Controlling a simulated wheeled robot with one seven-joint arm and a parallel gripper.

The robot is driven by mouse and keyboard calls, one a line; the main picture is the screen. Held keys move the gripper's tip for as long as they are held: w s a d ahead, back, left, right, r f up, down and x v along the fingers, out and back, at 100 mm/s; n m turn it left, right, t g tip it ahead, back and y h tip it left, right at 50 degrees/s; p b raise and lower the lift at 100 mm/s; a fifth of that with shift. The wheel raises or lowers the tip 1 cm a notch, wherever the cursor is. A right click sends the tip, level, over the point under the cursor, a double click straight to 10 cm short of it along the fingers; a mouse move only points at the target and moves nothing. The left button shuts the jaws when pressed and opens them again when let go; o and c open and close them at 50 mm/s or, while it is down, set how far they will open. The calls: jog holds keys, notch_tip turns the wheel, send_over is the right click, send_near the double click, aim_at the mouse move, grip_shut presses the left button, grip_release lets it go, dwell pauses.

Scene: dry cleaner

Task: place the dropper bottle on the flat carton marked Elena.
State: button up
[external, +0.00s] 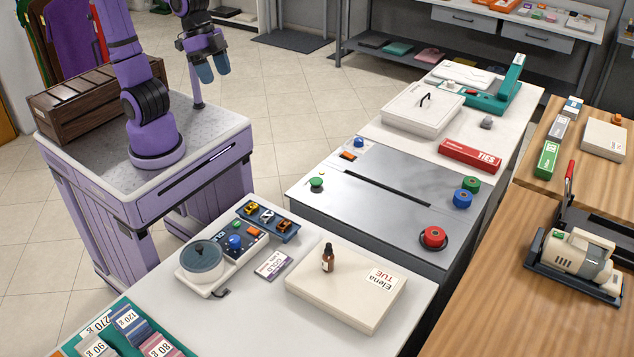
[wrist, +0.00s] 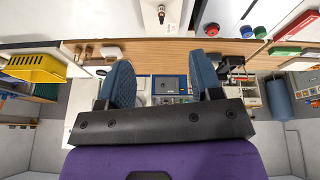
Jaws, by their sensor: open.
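The dropper bottle (external: 328,257), small and brown with a dark cap, stands upright on top of the flat carton (external: 335,297), near its back left part. The carton is off-white and its label reads Elena, TUE. My gripper (external: 212,66) is at the top left, far from both and well above the floor, with its blue fingers apart and nothing between them. In the wrist view my gripper (wrist: 162,75) is also open and empty. The bottle (wrist: 161,14) shows there at the top edge, on a pale surface.
Left of the carton lie a card (external: 272,264), a round-lidded device (external: 202,262) and a dark tray of small items (external: 268,221). A grey panel (external: 390,200) with coloured buttons lies behind. A wooden crate (external: 95,105) stands near my arm.

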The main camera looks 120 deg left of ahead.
jog(key=s+f+m+t, duration=0.1)
jog(key=s+m, duration=0.1)
jog(key=s, duration=1.3)
jog(key=shift+f, duration=0.15)
jog(key=shift+d, duration=0.1)
